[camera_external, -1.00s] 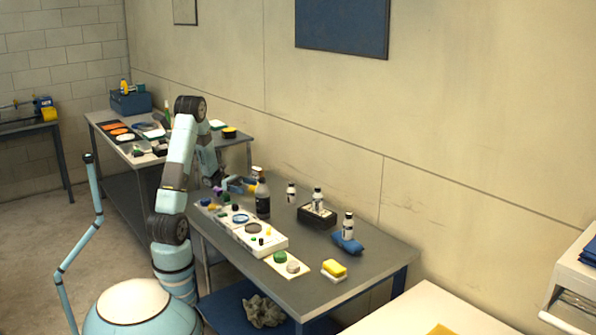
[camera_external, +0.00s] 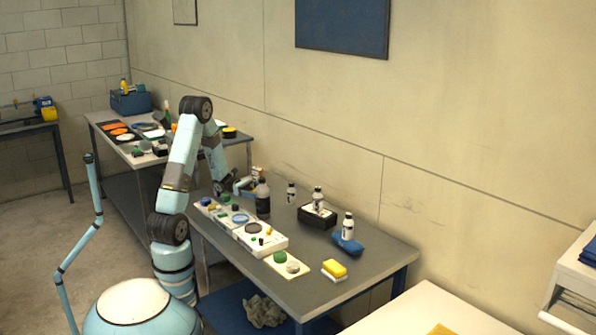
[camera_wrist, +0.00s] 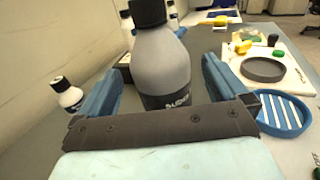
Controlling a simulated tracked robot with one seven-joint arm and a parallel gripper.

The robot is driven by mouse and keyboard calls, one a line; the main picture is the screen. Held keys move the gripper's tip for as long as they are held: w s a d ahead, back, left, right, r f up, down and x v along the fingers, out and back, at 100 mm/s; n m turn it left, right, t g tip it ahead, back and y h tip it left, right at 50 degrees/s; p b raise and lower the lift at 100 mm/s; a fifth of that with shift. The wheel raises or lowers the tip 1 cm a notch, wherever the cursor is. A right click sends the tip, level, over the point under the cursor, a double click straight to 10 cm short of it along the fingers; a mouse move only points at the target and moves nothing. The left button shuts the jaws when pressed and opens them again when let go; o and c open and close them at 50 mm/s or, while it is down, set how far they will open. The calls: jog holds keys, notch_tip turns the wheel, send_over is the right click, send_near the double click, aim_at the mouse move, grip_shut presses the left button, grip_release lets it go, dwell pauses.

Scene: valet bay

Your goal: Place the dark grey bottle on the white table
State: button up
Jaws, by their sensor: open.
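The dark grey bottle (camera_external: 263,199) stands upright on the grey workbench, with a dark cap and a dark label. In the wrist view the bottle (camera_wrist: 163,65) stands between the two blue fingers of my gripper (camera_wrist: 160,90). The fingers are open, with a visible space on each side of the bottle. In the external view my gripper (camera_external: 246,185) is low over the bench, just left of the bottle. A white tabletop (camera_external: 420,312) shows at the bottom right, apart from the bench.
White trays with discs and pads (camera_external: 262,236) lie along the bench's near edge. A wall runs behind the bench.

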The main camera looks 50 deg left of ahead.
aim_at(263, 194)
jog(key=shift+d+f, duration=0.2)
jog(key=shift+f, duration=0.35)
jog(key=shift+x, duration=1.4)
jog(key=shift+a+r, duration=0.1)
jog(key=c, duration=1.5)
jog(key=shift+r, duration=0.1)
